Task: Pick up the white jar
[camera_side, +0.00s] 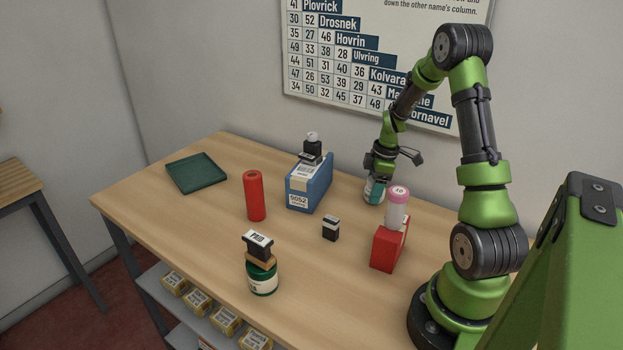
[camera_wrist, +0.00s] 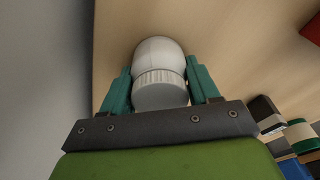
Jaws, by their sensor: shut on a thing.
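The white jar (camera_wrist: 158,62) with a ribbed lid sits between the teal fingers of my gripper (camera_wrist: 159,70) in the wrist view. The fingers touch it on both sides, so my gripper is shut on it. In the side view my gripper (camera_side: 375,186) points down near the back of the table, behind the red box. The white jar (camera_side: 373,198) shows only partly there, behind a finger. I cannot tell whether its base rests on the table or is just above it.
A red box (camera_side: 386,250) carries a pink-lidded container (camera_side: 397,207).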

